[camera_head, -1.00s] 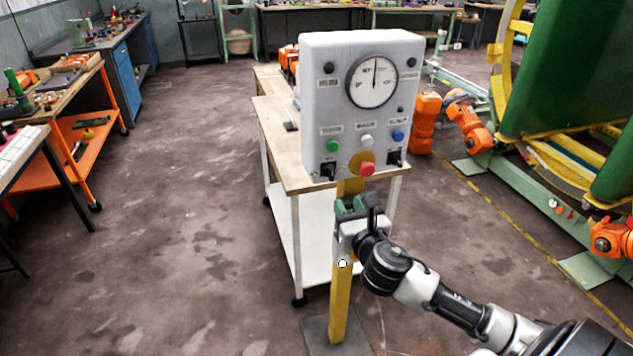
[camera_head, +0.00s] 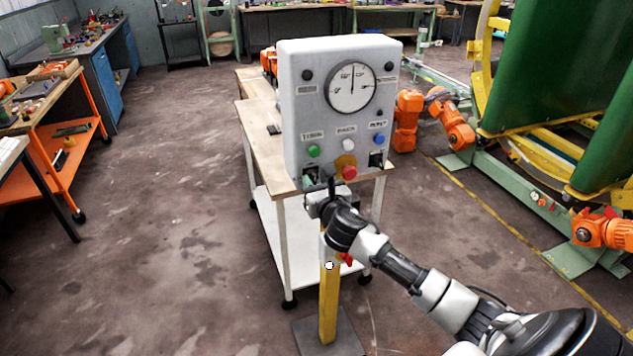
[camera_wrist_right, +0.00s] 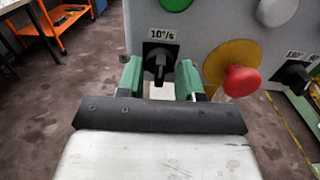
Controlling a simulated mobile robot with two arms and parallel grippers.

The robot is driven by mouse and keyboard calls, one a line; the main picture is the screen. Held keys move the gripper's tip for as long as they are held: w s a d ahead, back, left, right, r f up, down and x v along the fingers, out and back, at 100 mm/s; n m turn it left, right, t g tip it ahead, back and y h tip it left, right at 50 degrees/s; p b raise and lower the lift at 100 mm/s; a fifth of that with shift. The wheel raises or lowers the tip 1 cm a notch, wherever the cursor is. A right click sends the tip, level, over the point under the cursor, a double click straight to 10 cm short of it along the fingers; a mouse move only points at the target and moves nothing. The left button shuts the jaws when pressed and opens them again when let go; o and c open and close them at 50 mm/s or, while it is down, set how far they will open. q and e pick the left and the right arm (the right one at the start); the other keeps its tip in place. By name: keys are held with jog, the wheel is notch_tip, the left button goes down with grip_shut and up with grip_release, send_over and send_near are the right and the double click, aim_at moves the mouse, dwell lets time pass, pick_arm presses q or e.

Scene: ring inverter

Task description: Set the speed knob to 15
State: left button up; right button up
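The grey-white control box (camera_head: 300,110) stands on a yellow post. The black speed knob (camera_wrist_right: 158,64), under a "10°/s" label, is at its lower left. In the right wrist view the knob appears between the two green fingers of my right gripper (camera_wrist_right: 158,80). The fingers are apart, one on each side, and I see no clear contact. In the head view the right gripper (camera_head: 321,192) is just below and in front of the box's lower left corner and partly hides the knob. The knob's exact setting is hard to read. My left gripper is out of view.
A red mushroom button (camera_head: 349,172) on a yellow plate sits close right of the knob. A second black knob (camera_head: 376,160) is farther right. Green (camera_head: 313,151), white (camera_head: 348,144) and blue (camera_head: 379,139) buttons sit above. A wooden-topped table (camera_head: 262,150) stands behind the box.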

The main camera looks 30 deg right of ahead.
grip_shut()
jog(key=shift+m, duration=0.3)
jog(key=m, duration=0.2)
jog(key=shift+m, duration=0.3)
jog(key=m, duration=0.4)
jog(key=shift+m+p, duration=0.3)
jog(key=m, duration=0.6)
jog(key=shift+d, duration=0.1)
jog(key=m, duration=0.6)
jog(key=shift+s+f+p, duration=0.1)
jog(key=shift+f+p, duration=0.05)
jog(key=shift+p, duration=0.15)
jog(key=shift+m, duration=0.3)
